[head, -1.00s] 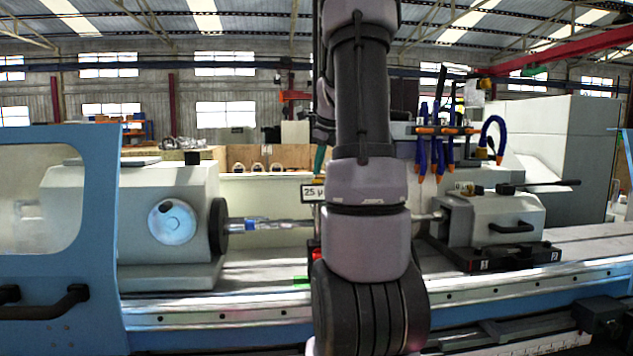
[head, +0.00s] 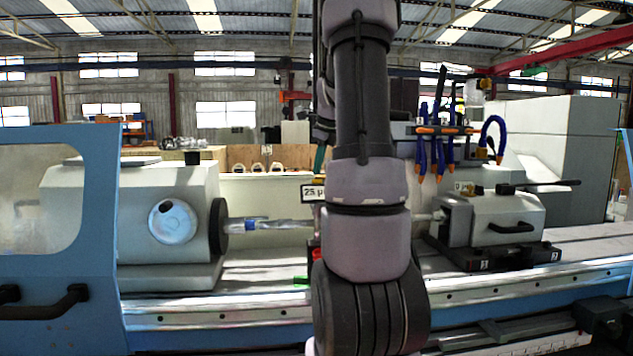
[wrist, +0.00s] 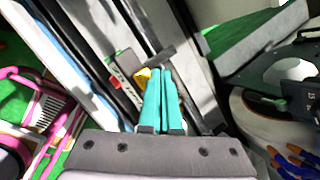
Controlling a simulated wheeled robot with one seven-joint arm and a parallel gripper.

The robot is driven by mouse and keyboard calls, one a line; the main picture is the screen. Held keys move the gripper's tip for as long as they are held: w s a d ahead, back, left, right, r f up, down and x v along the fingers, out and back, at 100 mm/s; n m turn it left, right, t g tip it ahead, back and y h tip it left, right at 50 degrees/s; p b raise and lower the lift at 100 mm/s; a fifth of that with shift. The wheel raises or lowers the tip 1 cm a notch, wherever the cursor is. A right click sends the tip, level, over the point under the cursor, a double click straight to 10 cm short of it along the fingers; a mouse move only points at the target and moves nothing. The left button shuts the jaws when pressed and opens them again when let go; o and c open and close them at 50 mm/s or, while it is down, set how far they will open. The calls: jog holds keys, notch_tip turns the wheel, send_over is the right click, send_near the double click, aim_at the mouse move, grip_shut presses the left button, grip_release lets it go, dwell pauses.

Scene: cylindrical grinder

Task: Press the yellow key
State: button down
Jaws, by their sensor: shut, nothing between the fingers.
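The yellow key (wrist: 142,76) shows in the wrist view as a small yellow piece just ahead and to the left of my fingertips. My gripper (wrist: 160,72) has teal fingers that lie side by side, shut with nothing between them. The fingertips overlap the right edge of the yellow key in the picture; I cannot tell whether they touch it. A red key (wrist: 117,82) and a green piece (wrist: 113,57) sit to the left of the yellow key.
The grinder's workhead (head: 150,200) stands left, and the tailstock (head: 505,222) stands right. A thin workpiece (head: 275,224) spans toward my arm. A blue guard door (head: 95,190) is at far left. Blue coolant hoses (head: 440,150) hang behind the tailstock.

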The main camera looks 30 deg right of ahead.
jog(key=shift+f, duration=0.15)
jog(key=shift+s+f, duration=0.15)
jog(key=shift+f, duration=0.1)
jog(key=shift+s+a+f, duration=0.15)
jog(key=shift+f, duration=0.25)
dwell(0.7)
dwell(0.3)
jog(key=shift+w+r, duration=0.3)
jog(key=shift+r, duration=0.5)
jog(key=shift+d, duration=0.2)
jog(key=shift+w+d+r, duration=0.15)
jog(key=shift+w+r, duration=0.15)
jog(key=shift+r, duration=0.45)
jog(key=shift+w+d+r, duration=0.1)
jog(key=shift+w+r, duration=0.15)
jog(key=shift+r, duration=0.55)
jog(key=shift+w+d+r, duration=0.15)
jog(key=shift+w+r, duration=0.15)
jog(key=shift+r, duration=0.45)
